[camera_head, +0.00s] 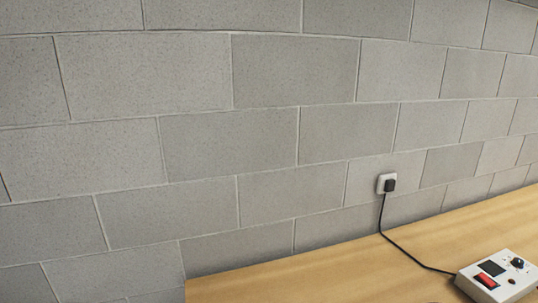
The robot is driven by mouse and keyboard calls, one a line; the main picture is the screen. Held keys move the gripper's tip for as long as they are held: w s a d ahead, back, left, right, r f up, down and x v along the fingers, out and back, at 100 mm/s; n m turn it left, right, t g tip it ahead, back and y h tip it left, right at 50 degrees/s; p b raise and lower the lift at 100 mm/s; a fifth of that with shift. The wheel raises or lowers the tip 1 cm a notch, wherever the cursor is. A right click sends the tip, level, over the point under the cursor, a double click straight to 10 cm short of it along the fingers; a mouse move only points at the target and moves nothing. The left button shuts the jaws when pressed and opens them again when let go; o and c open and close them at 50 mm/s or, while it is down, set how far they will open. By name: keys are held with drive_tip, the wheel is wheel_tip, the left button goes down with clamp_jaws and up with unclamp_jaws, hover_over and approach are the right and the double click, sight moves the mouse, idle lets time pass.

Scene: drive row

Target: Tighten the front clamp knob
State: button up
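No front clamp knob that I can make out is in the head camera view. A light grey control box (497,277) sits on the wooden bench at the lower right, partly cut off by the picture's bottom edge. Its top carries a round black knob (517,262), a red switch (486,281) and a dark panel (491,268). I cannot tell that this knob belongs to a clamp. My gripper is not in view.
A wooden bench top (330,272) runs along a grey block wall (200,145). A black cable (396,247) runs from a plug in a wall socket (387,183) to the control box. The bench left of the cable is clear.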

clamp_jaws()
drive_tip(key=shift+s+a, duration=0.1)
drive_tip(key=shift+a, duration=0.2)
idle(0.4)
drive_tip(key=shift+p, duration=0.3)
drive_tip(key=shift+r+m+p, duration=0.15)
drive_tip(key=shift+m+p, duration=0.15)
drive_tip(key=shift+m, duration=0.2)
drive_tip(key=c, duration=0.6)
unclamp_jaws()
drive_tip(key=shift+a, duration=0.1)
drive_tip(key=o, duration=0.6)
